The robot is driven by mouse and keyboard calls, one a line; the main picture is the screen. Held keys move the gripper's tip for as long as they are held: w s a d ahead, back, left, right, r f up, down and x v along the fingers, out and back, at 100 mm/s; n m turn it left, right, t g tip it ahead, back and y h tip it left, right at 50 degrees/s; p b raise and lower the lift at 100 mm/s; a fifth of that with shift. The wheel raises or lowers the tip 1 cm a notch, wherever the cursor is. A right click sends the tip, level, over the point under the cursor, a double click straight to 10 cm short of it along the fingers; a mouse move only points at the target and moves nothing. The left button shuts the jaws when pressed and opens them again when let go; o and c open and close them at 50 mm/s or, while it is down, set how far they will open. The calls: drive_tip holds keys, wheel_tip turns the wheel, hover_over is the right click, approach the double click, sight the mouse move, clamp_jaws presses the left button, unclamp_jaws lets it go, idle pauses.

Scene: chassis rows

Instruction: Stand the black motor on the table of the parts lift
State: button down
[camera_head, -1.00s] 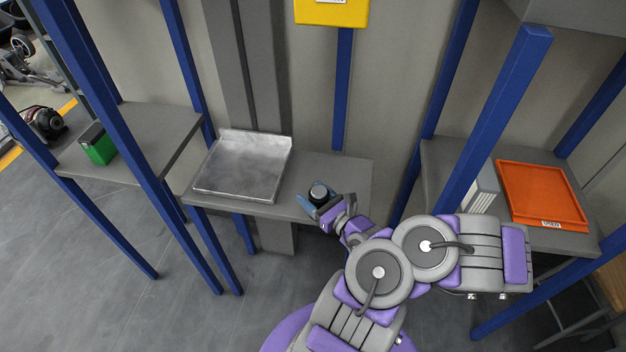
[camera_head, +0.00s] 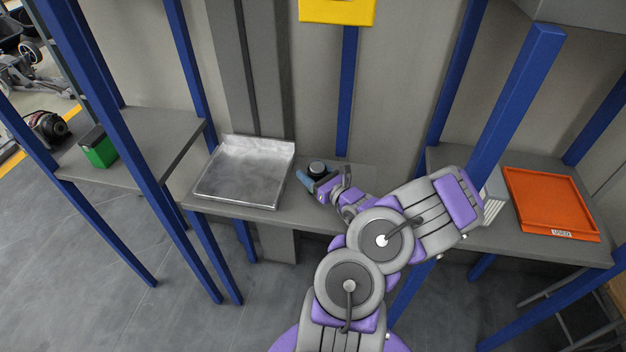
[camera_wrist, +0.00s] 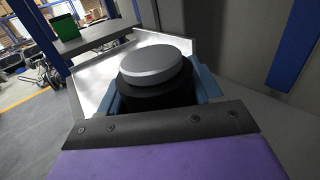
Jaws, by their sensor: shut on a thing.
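The black motor (camera_head: 318,167) is a short dark cylinder with a grey round top. In the wrist view the motor (camera_wrist: 158,72) sits upright between the blue fingers of my gripper (camera_wrist: 160,88), which is shut on it. In the head view my gripper (camera_head: 314,177) holds it over the right part of the grey lift table (camera_head: 262,217), right of the metal tray. I cannot tell whether the motor's underside touches the table. Its lower part is hidden by the gripper.
A shallow metal tray (camera_head: 245,172) covers the table's left part. Blue posts (camera_head: 200,250) stand on both sides. A green-sided box (camera_head: 99,149) is on the left shelf. An orange tray (camera_head: 552,202) and a pale box (camera_head: 494,196) are on the right shelf. A yellow box (camera_head: 337,11) hangs behind.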

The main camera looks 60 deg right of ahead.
drive_tip(key=shift+w+d, duration=0.15)
drive_tip(key=shift+d, duration=0.05)
wheel_tip(320, 180, down, 4)
drive_tip(key=shift+r+b, duration=0.25)
drive_tip(key=shift+b, duration=0.45)
drive_tip(key=shift+c, duration=0.9)
unclamp_jaws()
drive_tip(key=p+v, duration=0.2)
drive_tip(key=v, duration=1)
drive_tip(key=shift+p, duration=0.35)
